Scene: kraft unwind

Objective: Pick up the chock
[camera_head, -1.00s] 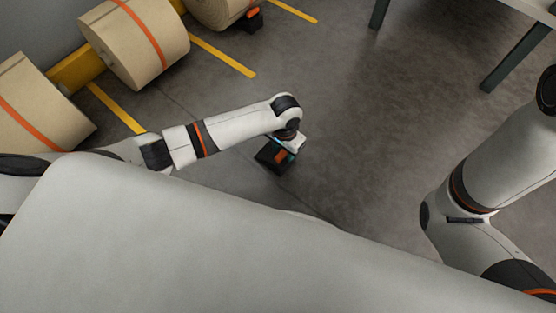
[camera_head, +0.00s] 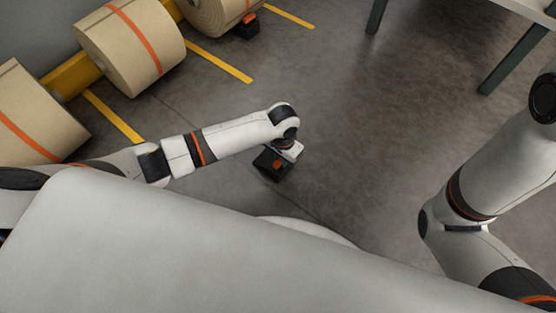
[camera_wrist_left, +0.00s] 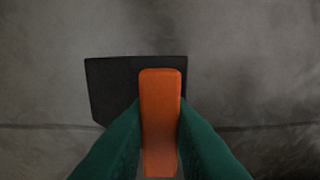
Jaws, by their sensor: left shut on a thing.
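The chock (camera_head: 268,167) is a black block with an orange handle, below the end of my left arm in the head view. My left gripper (camera_head: 282,158) is over it and partly covers it. In the left wrist view, the green fingers are shut on the chock's orange handle (camera_wrist_left: 160,95), one on each side. The black body (camera_wrist_left: 110,85) shows beyond the fingers. I cannot tell whether the chock touches the floor. My right arm shows at the right edge of the head view, but its gripper is out of view.
Large kraft rolls (camera_head: 125,50) with orange bands lie along a yellow beam (camera_head: 75,74) at upper left. Another black and orange chock (camera_head: 246,28) sits beside the far roll. Yellow lines mark the floor. A table with dark legs (camera_head: 517,62) stands at upper right. The middle floor is clear.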

